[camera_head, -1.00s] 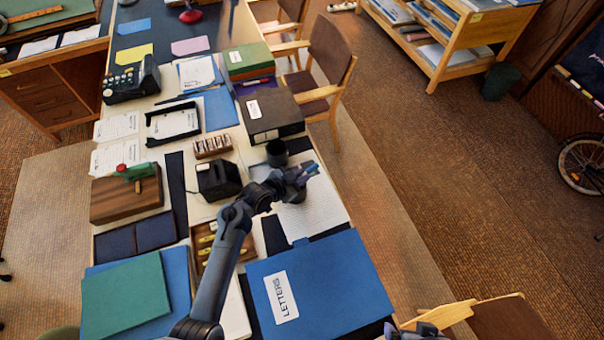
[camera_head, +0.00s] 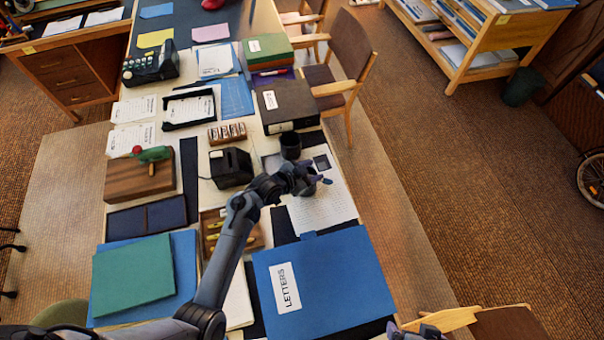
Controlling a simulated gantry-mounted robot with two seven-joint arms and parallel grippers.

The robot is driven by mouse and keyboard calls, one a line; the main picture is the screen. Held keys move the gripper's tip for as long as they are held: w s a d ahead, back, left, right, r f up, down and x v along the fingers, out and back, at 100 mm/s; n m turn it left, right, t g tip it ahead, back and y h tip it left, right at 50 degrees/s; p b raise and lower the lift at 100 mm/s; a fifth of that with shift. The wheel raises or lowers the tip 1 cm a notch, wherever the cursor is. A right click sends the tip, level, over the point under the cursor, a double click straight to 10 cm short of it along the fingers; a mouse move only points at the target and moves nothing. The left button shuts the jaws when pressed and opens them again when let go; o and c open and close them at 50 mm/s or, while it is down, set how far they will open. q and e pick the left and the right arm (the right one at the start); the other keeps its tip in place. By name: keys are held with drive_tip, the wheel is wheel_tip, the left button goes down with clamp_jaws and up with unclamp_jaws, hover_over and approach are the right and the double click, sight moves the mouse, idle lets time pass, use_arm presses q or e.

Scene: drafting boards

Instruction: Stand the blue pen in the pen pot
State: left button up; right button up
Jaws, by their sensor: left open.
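The pen pot is a dark round cup (camera_head: 290,146) standing upright on the desk, just beyond my left gripper. My left gripper (camera_head: 318,181) is open, low over a white lined sheet, to the right of and nearer than the pot. A small blue piece (camera_head: 328,182) shows at its fingertips and looks like an end of the blue pen; the rest is hidden or too small to make out. I cannot tell whether it touches the fingers. A dark part of my right arm or gripper (camera_head: 415,332) shows at the bottom edge.
A black box (camera_head: 230,167) stands left of the pot, and a dark box file (camera_head: 286,106) stands behind it. A large blue LETTERS folder (camera_head: 350,280) lies in front. A wooden tray (camera_head: 212,234) holds yellow items. The lined sheet (camera_head: 335,205) is mostly clear.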

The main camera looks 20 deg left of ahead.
use_arm(q)
drive_tip(key=p+v, duration=0.1)
drive_tip(key=v, duration=0.9)
drive_tip(key=shift+p, duration=0.35)
drive_tip(key=shift+s+a+f, duration=0.1)
drive_tip(key=shift+s+a, duration=0.05)
drive_tip(key=shift+s, duration=0.05)
